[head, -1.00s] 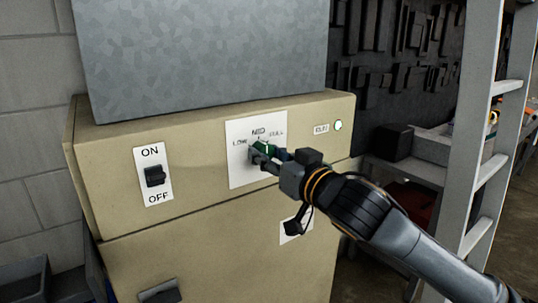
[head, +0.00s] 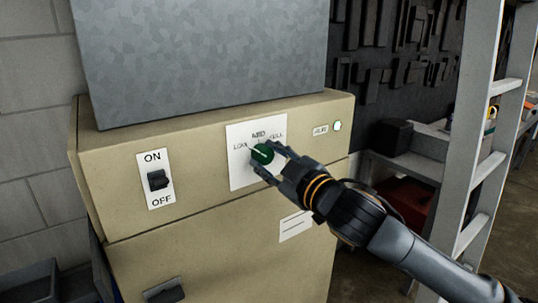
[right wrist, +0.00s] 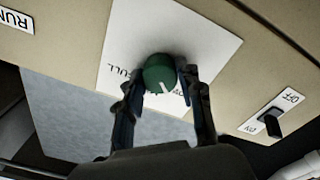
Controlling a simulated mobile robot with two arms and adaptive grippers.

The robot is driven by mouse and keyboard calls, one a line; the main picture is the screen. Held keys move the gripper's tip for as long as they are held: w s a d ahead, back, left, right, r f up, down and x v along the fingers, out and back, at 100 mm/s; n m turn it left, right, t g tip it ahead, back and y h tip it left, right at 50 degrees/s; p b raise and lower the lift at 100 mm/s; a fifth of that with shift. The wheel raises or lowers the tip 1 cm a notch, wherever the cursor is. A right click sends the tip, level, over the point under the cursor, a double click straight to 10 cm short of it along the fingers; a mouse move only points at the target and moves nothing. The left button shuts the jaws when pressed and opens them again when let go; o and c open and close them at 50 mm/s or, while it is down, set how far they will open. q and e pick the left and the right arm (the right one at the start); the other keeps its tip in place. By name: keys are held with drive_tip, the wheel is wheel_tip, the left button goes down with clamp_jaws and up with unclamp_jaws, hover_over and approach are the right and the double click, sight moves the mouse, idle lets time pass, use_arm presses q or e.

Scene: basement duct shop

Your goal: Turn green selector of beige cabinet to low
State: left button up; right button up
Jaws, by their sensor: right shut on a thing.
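The green selector (head: 262,154) is a round knob on a white plate (head: 240,172) marked LOW, MED and FULL, on the front of the beige cabinet (head: 215,215). My right gripper (head: 270,160) is shut on it, one finger above right and one below. In the right wrist view the knob (right wrist: 158,70) sits between the two fingers (right wrist: 160,88). Its white pointer line leans to the LOW side of MED in the head view; its exact setting is hard to tell. Fingers partly cover the plate's lettering. My left gripper is not in view.
A black ON/OFF switch (head: 157,180) is left of the plate. A lit round lamp (head: 337,126) is at the right. A grey metal box (head: 200,60) stands on the cabinet. A ladder (head: 481,140) and shelf stand to the right.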

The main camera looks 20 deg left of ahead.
drive_tip(key=shift+n, duration=1.2)
drive_tip(key=o, duration=1.2)
drive_tip(key=v, duration=1.2)
